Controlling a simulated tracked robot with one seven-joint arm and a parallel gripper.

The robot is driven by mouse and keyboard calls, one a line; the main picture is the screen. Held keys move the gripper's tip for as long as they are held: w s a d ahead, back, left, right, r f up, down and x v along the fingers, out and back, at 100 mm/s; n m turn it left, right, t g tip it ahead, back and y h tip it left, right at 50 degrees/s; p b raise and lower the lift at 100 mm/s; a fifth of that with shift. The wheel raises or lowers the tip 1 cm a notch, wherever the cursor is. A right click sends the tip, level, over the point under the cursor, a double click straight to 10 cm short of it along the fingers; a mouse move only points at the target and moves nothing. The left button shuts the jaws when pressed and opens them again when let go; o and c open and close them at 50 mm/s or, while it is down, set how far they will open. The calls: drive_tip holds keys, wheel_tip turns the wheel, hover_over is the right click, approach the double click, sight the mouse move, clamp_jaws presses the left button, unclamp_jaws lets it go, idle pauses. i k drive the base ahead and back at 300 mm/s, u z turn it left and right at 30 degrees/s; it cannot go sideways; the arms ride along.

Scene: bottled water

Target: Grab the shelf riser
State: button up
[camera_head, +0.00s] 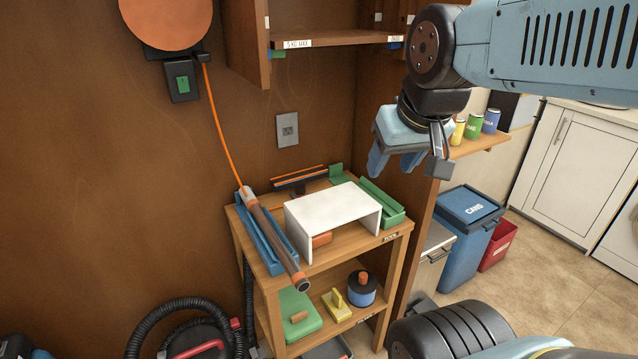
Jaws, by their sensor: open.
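The shelf riser (335,212) is a white, bench-shaped piece with a flat top and two side legs. It stands upright on the top board of a small wooden shelf unit (352,262). An orange object (322,240) shows partly under it. My gripper (405,165) is above and to the right of the riser, in the air, with its fingers pointing down. It is open and empty, apart from the riser.
A grey and orange tube (270,232) lies on a blue holder (262,245) left of the riser. A green tray (383,205) is close on its right. A wall cabinet (310,42) hangs above. Blue and red bins (468,240) stand to the right.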

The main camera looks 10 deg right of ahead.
sight(306, 217)
drive_tip(key=u, duration=0.5)
drive_tip(key=i, duration=0.15)
drive_tip(key=z, duration=2.6)
drive_tip(key=k, duration=1.25)
drive_tip(key=u, duration=0.25)
